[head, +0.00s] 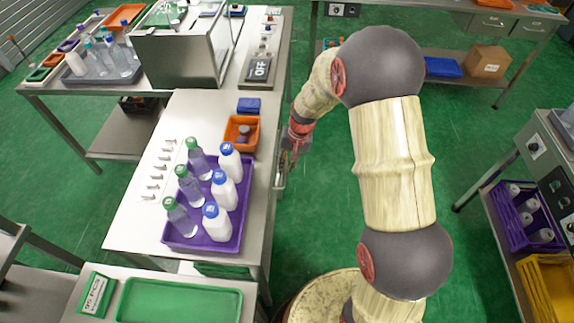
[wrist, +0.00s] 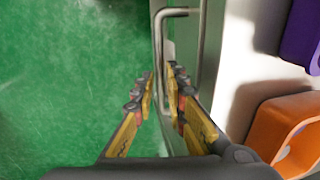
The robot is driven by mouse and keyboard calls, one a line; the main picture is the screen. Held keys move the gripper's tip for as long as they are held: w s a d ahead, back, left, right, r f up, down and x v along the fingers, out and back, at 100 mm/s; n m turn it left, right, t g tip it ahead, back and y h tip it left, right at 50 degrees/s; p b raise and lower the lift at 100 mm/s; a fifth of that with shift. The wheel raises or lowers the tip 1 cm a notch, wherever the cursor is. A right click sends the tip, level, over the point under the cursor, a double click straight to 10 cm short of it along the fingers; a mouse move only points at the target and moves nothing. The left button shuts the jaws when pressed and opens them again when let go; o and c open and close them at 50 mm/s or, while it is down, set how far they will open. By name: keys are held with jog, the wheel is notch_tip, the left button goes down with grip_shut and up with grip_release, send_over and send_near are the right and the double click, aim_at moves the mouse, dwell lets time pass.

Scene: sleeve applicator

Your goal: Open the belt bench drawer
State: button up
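The belt bench (head: 135,215) is a steel table with bottles on its top. A grey bar handle (wrist: 158,55) on its drawer runs along the bench's side in the wrist view. The drawer front (wrist: 209,50) is a narrow grey-green strip, and it looks flush with the bench edge. My gripper (head: 287,160) is low beside the bench's right edge in the head view. In the wrist view my gripper (wrist: 161,80) has its yellow fingers apart, one on each side of the bar, with small gaps visible.
A purple tray (head: 183,244) of bottles and an orange bin (head: 239,120) stand on the bench, near its right edge. A green tray (head: 180,300) is on a nearer table. Green floor (head: 310,225) is open right of the bench; a rack (head: 545,150) stands at far right.

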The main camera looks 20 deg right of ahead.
grip_shut()
dwell(0.4)
jog(key=shift+d, duration=0.1)
jog(key=s+d, duration=0.4)
jog(key=d, duration=0.6)
jog(key=s+d+p, duration=0.1)
jog(key=s+d, duration=0.4)
jog(key=d, duration=0.6)
jog(key=shift+d, duration=0.25)
jog(key=shift+o, duration=2.1)
grip_release()
jog(key=shift+r, duration=0.1)
notch_tip(320, 180, up, 12)
jog(key=d, duration=0.2)
jog(key=shift+s+f, duration=0.25)
jog(key=shift+s, duration=0.15)
jog(key=shift+d, duration=0.1)
